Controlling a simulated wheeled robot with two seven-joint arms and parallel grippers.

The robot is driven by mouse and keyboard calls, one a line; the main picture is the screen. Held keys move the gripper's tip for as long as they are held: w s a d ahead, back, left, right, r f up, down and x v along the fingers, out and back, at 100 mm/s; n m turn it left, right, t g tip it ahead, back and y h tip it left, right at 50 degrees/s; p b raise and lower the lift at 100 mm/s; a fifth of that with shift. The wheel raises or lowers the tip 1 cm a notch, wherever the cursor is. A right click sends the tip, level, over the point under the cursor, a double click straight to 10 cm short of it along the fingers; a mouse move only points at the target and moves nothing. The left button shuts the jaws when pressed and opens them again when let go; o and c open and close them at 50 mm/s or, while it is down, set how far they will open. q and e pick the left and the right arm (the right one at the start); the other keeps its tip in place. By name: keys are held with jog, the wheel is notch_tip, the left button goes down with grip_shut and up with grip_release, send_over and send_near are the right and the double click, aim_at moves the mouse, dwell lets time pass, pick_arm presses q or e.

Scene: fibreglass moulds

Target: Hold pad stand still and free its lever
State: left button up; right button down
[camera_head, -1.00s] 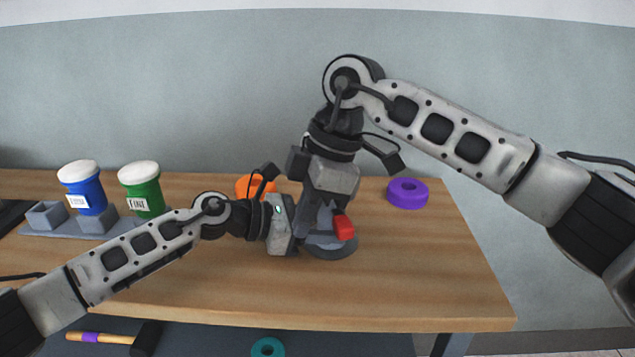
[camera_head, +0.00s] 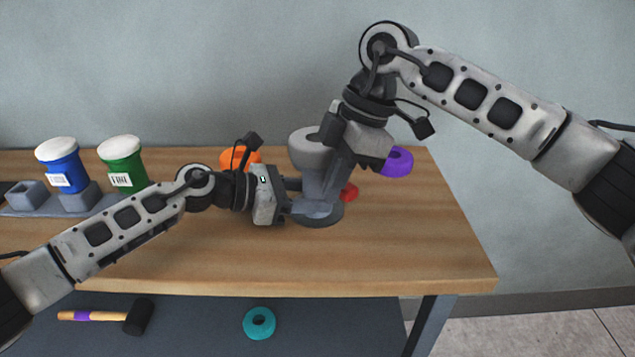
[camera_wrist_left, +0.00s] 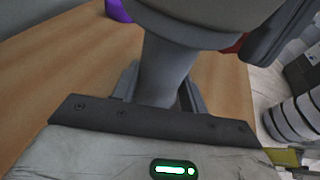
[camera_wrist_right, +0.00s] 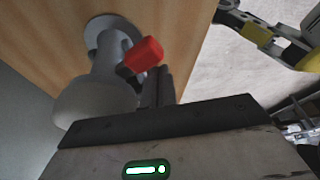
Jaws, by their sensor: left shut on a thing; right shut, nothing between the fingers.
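The grey pad stand (camera_head: 310,150) stands upright on the table, with a wide round head, a narrower column and a round base (camera_head: 318,217). My left gripper (camera_head: 294,196) comes from the left and is shut around the column, which shows between its fingers in the left wrist view (camera_wrist_left: 165,70). The red lever (camera_head: 349,193) sticks out low on the stand's right side; it also shows in the right wrist view (camera_wrist_right: 143,55). My right gripper (camera_head: 338,183) is shut and empty, pointing down beside the column and lever, partly hiding both. I cannot tell whether it touches the lever.
A purple ring (camera_head: 398,162) lies behind my right gripper, and an orange ring (camera_head: 240,157) behind my left. Blue (camera_head: 60,165) and green (camera_head: 123,163) jars stand at the left. A mallet (camera_head: 138,317) and teal ring (camera_head: 259,323) lie below. The table's front and right are clear.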

jog(key=shift+a, duration=0.3)
jog(key=shift+a, duration=0.7)
jog(key=shift+s, duration=0.1)
notch_tip(320, 180, up, 9)
jog(key=shift+s+a+r, duration=0.15)
jog(key=shift+a+r, duration=0.05)
jog(key=shift+a, duration=0.05)
dwell(0.5)
